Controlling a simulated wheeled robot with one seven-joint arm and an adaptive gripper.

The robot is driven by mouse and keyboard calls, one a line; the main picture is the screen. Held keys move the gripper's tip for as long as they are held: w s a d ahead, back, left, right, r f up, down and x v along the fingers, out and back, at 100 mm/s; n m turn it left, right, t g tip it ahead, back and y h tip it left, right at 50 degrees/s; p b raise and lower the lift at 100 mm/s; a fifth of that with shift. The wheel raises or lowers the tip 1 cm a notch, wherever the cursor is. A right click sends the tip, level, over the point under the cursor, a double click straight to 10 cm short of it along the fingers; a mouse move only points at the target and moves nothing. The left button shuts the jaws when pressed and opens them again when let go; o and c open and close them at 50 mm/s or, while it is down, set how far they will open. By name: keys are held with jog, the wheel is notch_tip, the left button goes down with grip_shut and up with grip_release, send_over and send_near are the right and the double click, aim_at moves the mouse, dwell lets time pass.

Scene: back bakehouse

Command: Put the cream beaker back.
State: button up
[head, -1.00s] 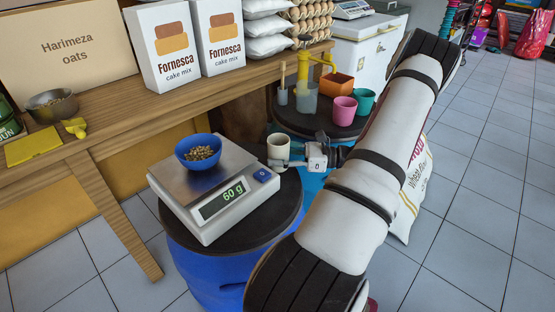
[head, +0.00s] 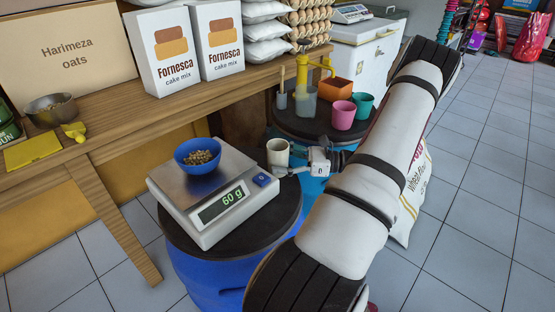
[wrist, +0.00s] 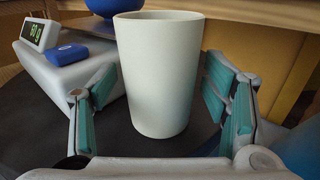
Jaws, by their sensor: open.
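The cream beaker (head: 278,153) stands upright on the black top of the near blue drum (head: 225,262), just right of the scale. In the wrist view the beaker (wrist: 160,75) stands between the two teal-padded fingers of my gripper (wrist: 165,105), with a visible gap on both sides. My gripper (head: 296,168) is open around it and appears not to touch it. In the head view my gripper is small and partly hidden by my own arm.
A scale (head: 215,195) reading 60 g bears a blue bowl (head: 197,154) of nuts or grain beside the beaker. The far drum's black top (head: 306,127) holds pink (head: 343,114) and teal (head: 364,104) cups, an orange pot (head: 335,89) and a yellow-pump container (head: 304,100). A wooden bench (head: 165,95) stands left.

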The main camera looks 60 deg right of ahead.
jog(key=p+v, duration=0.1)
jog(key=v, duration=1)
jog(key=shift+p, duration=0.35)
